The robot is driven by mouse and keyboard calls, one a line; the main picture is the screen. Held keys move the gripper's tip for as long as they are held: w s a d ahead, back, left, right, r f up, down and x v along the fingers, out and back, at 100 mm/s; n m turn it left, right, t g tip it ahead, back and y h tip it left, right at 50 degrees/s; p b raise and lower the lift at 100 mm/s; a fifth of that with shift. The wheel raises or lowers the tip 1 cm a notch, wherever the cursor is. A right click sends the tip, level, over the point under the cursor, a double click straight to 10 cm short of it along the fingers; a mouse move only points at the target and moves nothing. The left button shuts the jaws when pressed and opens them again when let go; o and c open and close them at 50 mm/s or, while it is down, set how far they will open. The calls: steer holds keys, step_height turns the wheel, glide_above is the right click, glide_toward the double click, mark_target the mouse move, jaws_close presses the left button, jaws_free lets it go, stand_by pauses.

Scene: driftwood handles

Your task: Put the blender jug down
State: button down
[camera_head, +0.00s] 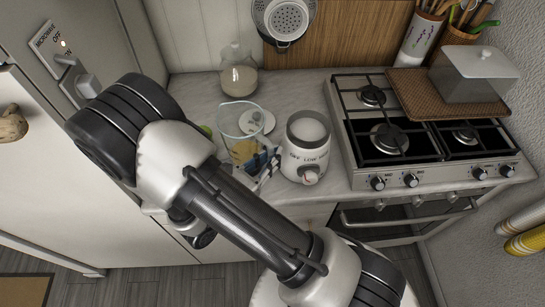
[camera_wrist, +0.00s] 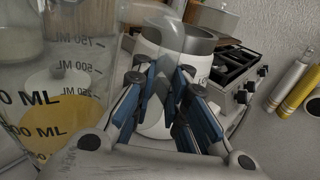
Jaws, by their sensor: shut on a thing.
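The blender jug (camera_head: 237,124) is clear glass and looks about upright over the counter, left of the white blender base (camera_head: 305,147). In the wrist view the jug (camera_wrist: 88,85) fills the left side, with dark ML markings. My gripper (camera_wrist: 160,85) has its blue-padded fingers shut on the jug's clear handle (camera_wrist: 165,70). The gripper also shows in the head view (camera_head: 264,160), partly hidden by my arm. I cannot tell whether the jug's bottom touches the counter. The base also shows behind the fingers in the wrist view (camera_wrist: 150,55).
A glass bottle with pale contents (camera_head: 239,78) stands behind the jug. A gas stove (camera_head: 415,140) is right of the base. The counter (camera_head: 200,95) is bare at back left.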

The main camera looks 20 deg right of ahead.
steer(key=shift+r, duration=0.1)
steer(key=c, duration=1.6)
jaws_free()
